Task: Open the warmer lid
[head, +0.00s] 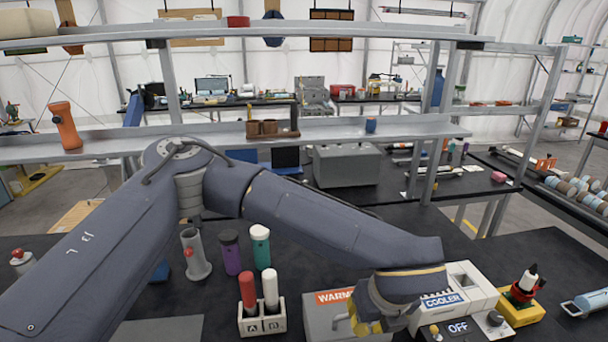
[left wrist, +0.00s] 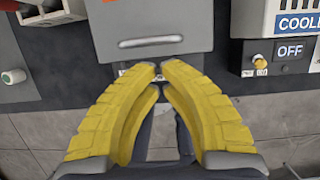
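The warmer (head: 318,322) is a grey box with an orange label at the bottom of the head view, left of the cooler. Its lid (left wrist: 185,22) is down, with a light bar handle (left wrist: 150,41) along the near edge in the left wrist view. My left gripper (left wrist: 159,68) has yellow fingers whose tips nearly meet. They are just on the near side of the handle, apart from it in the picture, with nothing visible between them. In the head view the left gripper (head: 365,320) is over the warmer's right part, and my arm hides some of it. My right gripper is not in view.
The cooler (head: 465,285) stands right of the warmer, with an OFF sign (head: 458,328). A white holder (head: 262,322) with a red and a white tube is to the left. Purple (head: 231,252) and green-white (head: 261,247) bottles stand behind it. A shelf (head: 330,135) crosses behind.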

